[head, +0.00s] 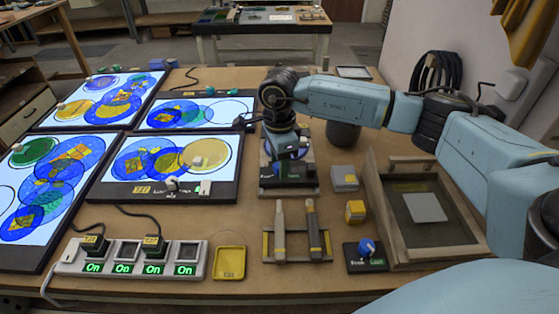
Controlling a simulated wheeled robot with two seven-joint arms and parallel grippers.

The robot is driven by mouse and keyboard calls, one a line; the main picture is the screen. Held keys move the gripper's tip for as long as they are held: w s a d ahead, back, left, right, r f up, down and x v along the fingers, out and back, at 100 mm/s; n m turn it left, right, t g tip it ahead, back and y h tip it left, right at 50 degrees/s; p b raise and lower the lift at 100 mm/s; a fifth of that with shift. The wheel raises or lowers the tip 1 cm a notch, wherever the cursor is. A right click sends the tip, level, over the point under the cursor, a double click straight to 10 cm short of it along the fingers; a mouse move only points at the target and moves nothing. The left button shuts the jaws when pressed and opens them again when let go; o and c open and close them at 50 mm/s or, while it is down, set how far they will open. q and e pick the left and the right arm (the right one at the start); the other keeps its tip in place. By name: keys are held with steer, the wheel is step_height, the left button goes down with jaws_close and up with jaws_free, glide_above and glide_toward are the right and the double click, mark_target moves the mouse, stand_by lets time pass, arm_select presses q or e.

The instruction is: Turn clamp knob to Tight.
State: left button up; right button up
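My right gripper (287,150) points down over a dark clamp fixture (288,185) at the middle of the table. A blue part shows at its fingertips, probably the clamp's knob, but the gripper and wrist cover most of it. I cannot tell whether the fingers are closed on it. Small green lettering shows on the fixture's front edge, too small to read. Another blue knob (366,247) sits on a small black box at the front right, with nothing touching it; its labels are hard to read. My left gripper is not in view.
Lit panels with painted circles (168,160) fill the left side. A power strip (130,258) reading On lies at the front left. A yellow tray (230,263), a tool holder (296,246), a yellow block (355,211) and a wooden-framed tray (465,252) surround the fixture's front and right.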

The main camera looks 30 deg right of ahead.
step_height(320, 180, up, 13)
steer(key=shift+r+p, duration=0.15)
steer(key=shift+p, duration=0.2)
stand_by(0.3)
stand_by(0.4)
